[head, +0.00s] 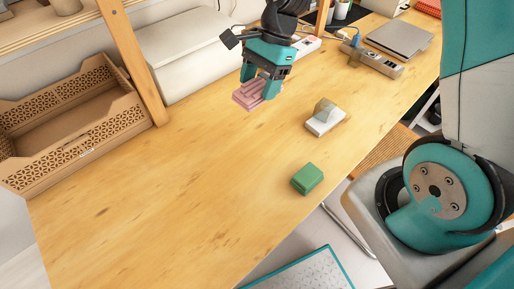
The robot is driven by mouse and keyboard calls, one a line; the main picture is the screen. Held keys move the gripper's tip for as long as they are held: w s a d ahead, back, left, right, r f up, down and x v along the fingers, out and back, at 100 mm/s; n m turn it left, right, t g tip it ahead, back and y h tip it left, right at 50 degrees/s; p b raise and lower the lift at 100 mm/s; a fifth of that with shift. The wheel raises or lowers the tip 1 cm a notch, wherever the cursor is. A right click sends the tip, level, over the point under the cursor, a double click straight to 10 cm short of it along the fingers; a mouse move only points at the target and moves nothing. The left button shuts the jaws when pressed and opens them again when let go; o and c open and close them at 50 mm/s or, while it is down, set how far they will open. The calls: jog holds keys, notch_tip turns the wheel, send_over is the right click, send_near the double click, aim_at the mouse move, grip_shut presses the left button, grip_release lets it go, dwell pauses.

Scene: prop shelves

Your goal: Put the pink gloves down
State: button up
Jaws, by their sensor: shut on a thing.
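The pink gloves (246,97) look like a small, folded, block-like pink bundle near the upper middle of the wooden table (180,190). My gripper (261,86), teal with a dark wrist, is shut on them from above. The fingers hide the right part of the gloves. I cannot tell from this view whether the gloves touch the tabletop or hang just above it.
A white block with a beige top piece (324,118) and a green box (307,179) stand right of the gloves. A wooden crate (75,130) stands left. The front-left tabletop is clear.

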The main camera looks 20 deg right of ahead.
notch_tip(320, 180, down, 20)
jog(key=shift+r+p, duration=0.15)
jog(key=shift+p, duration=0.45)
jog(key=o, duration=0.8)
jog(key=shift+o, duration=0.2)
jog(key=b+v, duration=0.2)
jog(key=v, duration=1)
notch_tip(320, 180, up, 7)
jog(key=n, duration=0.5)
send_over(254, 149)
jog(key=d, duration=0.3)
jog(key=shift+s+a+r+t, duration=0.2)
jog(key=shift+s+r+t, duration=0.05)
jog(key=shift+t, duration=0.05)
jog(key=s+a+r+n, duration=0.3)
jog(key=s+r+n, duration=0.4)
jog(key=s+n, duration=0.1)
jog(key=s+a+r+n+t, duration=0.1)
jog(key=s+a+r+n, duration=0.2)
jog(key=s+r+n, duration=0.3)
jog(key=s+n, duration=0.2)
jog(key=s, duration=0.1)
jog(key=shift+s+r, duration=0.4)
